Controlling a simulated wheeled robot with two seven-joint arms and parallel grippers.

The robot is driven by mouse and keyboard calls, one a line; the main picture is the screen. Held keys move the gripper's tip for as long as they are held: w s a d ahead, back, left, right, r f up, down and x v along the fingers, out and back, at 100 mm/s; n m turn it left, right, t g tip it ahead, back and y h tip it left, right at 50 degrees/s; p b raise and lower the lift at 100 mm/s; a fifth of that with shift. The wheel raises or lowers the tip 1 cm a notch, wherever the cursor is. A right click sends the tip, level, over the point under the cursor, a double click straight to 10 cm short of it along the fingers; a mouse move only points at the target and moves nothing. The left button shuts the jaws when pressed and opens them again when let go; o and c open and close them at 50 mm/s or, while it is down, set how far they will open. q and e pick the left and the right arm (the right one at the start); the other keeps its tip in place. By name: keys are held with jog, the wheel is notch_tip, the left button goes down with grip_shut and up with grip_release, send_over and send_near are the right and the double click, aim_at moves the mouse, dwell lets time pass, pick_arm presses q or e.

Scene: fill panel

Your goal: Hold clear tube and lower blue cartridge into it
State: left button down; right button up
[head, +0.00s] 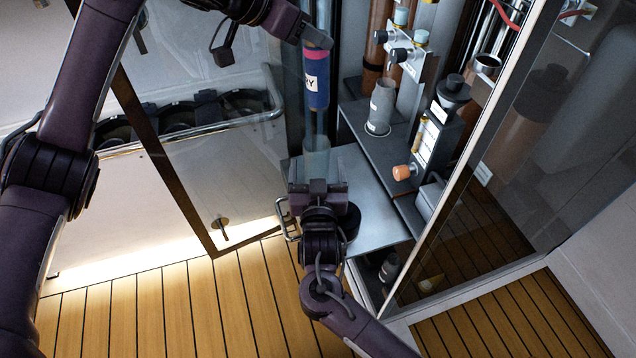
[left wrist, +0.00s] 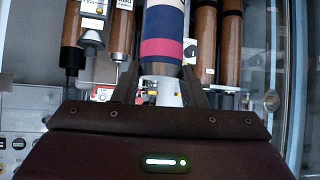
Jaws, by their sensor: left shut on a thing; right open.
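The blue cartridge (head: 317,88) hangs roughly upright, with a pink band near its top and a white label. My left gripper (head: 317,42) is shut on its upper end. The clear tube (head: 316,160) appears below the cartridge, pale and see-through. I cannot tell whether the cartridge's lower end is inside it. My right gripper (head: 318,183) is open at the tube's lower part, and hides its base.
A grey shelf (head: 368,205) lies right of the tube, inside a cabinet. A grey bottle (head: 381,105) and a dark device (head: 438,125) with an orange knob stand there. A glass door (head: 205,165) stands open at left. Brown cylinders (head: 376,45) line the back.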

jog(key=shift+w, duration=2.7)
jog(key=shift+c, duration=0.5)
jog(key=c, duration=0.9)
pick_arm(q)
send_over(312, 108)
jog(key=w, duration=0.1)
jog(key=shift+m+g, duration=0.3)
jog(key=shift+g, duration=0.1)
notch_tip(312, 108, down, 6)
jog(key=shift+f, duration=0.25)
pick_arm(e)
jog(key=shift+c, duration=0.3)
pick_arm(q)
jog(key=shift+f, duration=4.35)
